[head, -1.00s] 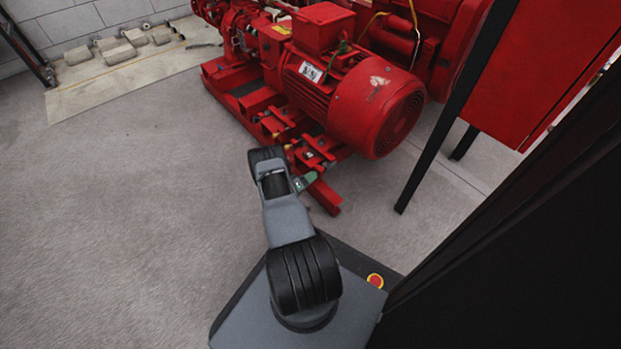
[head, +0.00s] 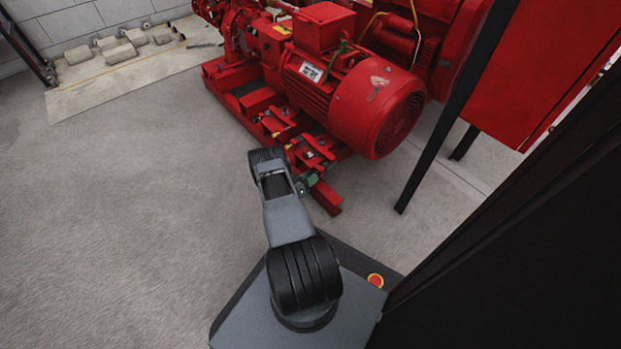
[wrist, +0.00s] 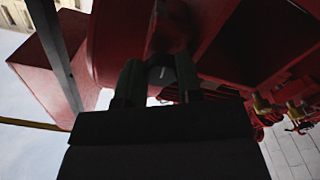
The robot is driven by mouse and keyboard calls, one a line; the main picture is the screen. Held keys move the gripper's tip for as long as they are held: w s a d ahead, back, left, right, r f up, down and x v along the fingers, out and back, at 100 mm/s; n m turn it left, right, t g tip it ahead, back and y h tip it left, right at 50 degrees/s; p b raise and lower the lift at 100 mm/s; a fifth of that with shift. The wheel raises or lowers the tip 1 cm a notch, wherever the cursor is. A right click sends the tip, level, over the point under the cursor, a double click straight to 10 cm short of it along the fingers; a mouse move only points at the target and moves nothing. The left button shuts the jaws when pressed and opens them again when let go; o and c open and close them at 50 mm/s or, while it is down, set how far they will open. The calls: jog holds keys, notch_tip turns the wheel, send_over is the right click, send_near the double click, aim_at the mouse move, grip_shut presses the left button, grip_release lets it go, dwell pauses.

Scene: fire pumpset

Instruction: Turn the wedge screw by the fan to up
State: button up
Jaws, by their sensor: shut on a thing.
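The red motor (head: 372,105) has its fan end facing right, on a red base frame. In the wrist view my gripper's two dark fingers (wrist: 159,80) are closed on a small dark grey piece (wrist: 161,74) that sits between their tips. It appears to be the wedge screw by the fan; the fingers hide most of it, and its angle cannot be read. In the head view my gripper (head: 310,178) is at the near end of the base frame, below the fan end, partly hidden by my wrist. The screw cannot be made out there.
A red cabinet (head: 543,65) on black legs (head: 437,125) stands at the right. The base frame's near red rail (head: 325,197) lies close beside my gripper. Grey blocks (head: 118,53) lie on a pale slab at the back left. The floor at left is clear.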

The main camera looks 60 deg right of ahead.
jog(key=shift+s+a+f, duration=0.1)
jog(key=shift+s+f, duration=0.05)
jog(key=shift+s, duration=0.05)
dwell(0.3)
jog(key=o, duration=0.6)
jog(key=shift+c, duration=0.2)
jog(key=o, duration=0.4)
jog(key=shift+w, duration=0.15)
jog(key=shift+c, duration=0.2)
jog(key=p+v, duration=0.4)
jog(key=v, duration=0.9)
jog(key=shift+a, duration=0.3)
jog(key=shift+w, duration=0.2)
